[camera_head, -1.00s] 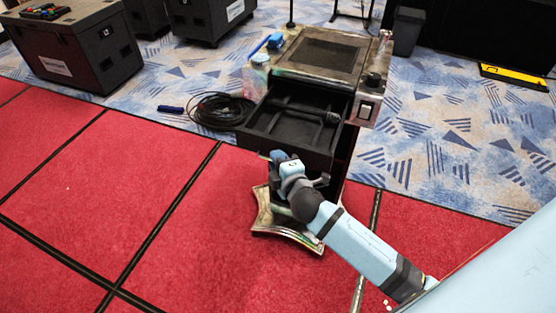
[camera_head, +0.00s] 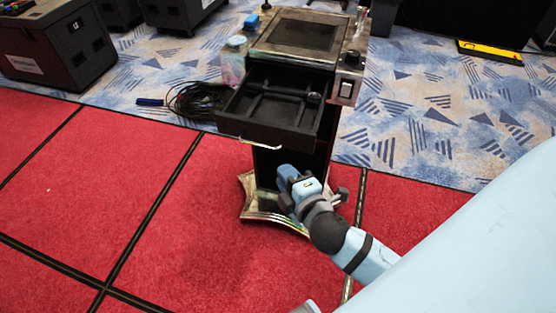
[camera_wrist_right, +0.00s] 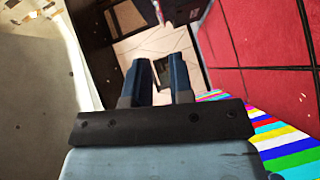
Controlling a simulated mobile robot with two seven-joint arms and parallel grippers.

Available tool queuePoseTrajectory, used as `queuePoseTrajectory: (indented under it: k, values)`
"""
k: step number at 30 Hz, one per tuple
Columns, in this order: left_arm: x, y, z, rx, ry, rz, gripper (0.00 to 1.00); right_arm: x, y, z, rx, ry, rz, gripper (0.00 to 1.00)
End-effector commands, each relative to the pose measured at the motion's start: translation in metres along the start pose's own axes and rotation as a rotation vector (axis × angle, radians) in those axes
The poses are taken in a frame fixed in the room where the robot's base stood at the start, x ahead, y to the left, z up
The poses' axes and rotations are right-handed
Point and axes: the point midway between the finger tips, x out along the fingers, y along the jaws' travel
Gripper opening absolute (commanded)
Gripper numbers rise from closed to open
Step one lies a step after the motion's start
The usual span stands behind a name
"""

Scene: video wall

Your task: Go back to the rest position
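My right gripper (camera_head: 287,177) is in front of the stand's column and below its open drawer, apart from the drawer front. Its two dark blue fingers also show in the right wrist view (camera_wrist_right: 160,82), with a clear gap and nothing between them. The stand (camera_head: 342,90) has a dark panel on top, a knob and a switch at its right side. Its black drawer (camera_head: 270,133) is pulled out, with a dark rod-shaped item (camera_head: 285,93) inside.
The star-shaped stand foot (camera_head: 252,208) is on red carpet close to my right gripper. A black cable coil (camera_head: 195,100) lies left of the stand. Dark cases (camera_head: 60,50) stand at back left. Red floor at left is clear. Coloured stripes (camera_wrist_right: 280,138) show in the wrist view.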

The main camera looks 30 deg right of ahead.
Motion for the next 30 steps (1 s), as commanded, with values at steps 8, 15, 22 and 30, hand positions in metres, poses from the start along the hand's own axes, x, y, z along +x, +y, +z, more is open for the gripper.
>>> queuePoseTrajectory:
  k: [8, 15, 22, 30]
  values:
    - [0.001, 0.000, 0.001, -0.002, -0.004, 0.000, 0.43, -0.005, 0.001, 0.000, -0.001, 0.000, 0.000, 0.21]
    - [0.001, 0.000, 0.002, -0.002, -0.005, 0.000, 0.43, -0.005, 0.000, 0.000, 0.000, -0.001, 0.000, 0.21]
    - [-0.005, 0.000, -0.008, -0.001, -0.007, -0.001, 0.43, -0.008, -0.005, -0.002, 0.082, 0.008, -0.051, 0.21]
    - [-0.042, 0.000, -0.062, 0.007, 0.001, -0.008, 0.43, -0.043, -0.063, -0.018, 0.778, -0.016, -0.397, 0.21]
